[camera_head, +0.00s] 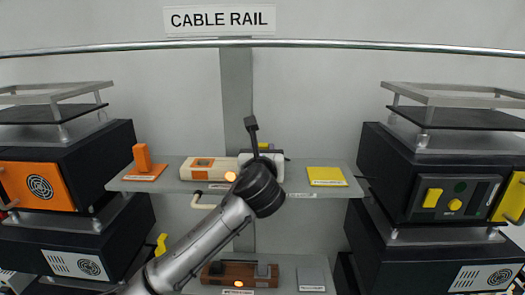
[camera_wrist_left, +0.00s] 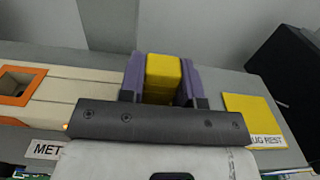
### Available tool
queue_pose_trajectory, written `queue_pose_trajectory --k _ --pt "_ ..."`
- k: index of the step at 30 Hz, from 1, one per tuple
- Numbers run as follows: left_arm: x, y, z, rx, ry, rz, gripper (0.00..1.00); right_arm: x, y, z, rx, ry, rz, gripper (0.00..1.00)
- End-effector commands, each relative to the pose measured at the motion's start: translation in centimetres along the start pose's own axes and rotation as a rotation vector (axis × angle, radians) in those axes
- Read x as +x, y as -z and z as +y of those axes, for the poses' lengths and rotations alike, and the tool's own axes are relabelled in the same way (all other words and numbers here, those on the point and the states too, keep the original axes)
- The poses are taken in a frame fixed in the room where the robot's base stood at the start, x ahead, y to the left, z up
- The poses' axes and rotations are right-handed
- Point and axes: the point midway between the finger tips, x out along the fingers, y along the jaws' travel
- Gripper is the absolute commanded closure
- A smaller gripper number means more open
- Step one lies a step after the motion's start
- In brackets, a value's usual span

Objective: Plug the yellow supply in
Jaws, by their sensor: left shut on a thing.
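My left gripper (camera_head: 262,152) reaches over the middle shelf. In the left wrist view its purple fingers (camera_wrist_left: 163,78) are shut on the yellow plug (camera_wrist_left: 163,70), a yellow block. The plug is over or at the right end of the cream socket strip (camera_wrist_left: 80,92), which also shows in the head view (camera_head: 190,172). Whether it is seated or just above cannot be told; any socket under it is hidden. The yellow rest pad (camera_head: 326,176) to the right is bare and shows in the wrist view (camera_wrist_left: 250,112). My right gripper is not in view.
An orange plug (camera_head: 142,158) stands on its pad at the shelf's left. The orange-rimmed socket (camera_wrist_left: 17,84) is empty. Dark cabinets stand left (camera_head: 60,165) and right (camera_head: 450,160). A brown block (camera_head: 225,274) is on the lower shelf. A rail (camera_head: 340,43) crosses above.

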Motion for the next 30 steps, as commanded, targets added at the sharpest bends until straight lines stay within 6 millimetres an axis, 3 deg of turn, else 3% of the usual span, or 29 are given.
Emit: queue_pose_trajectory --k 10,11,20,30 --pt "-0.01 0.08 -0.01 0.000 0.000 -0.001 0.92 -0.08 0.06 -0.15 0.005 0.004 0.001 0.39" --pt "-0.01 0.08 -0.01 0.000 0.000 -0.001 0.68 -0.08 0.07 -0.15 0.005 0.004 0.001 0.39" --pt "-0.01 0.08 -0.02 0.000 0.000 0.000 0.39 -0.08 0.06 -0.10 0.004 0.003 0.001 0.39" --pt "-0.42 0.19 -0.04 -0.001 0.001 -0.001 0.39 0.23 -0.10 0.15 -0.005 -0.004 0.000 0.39"
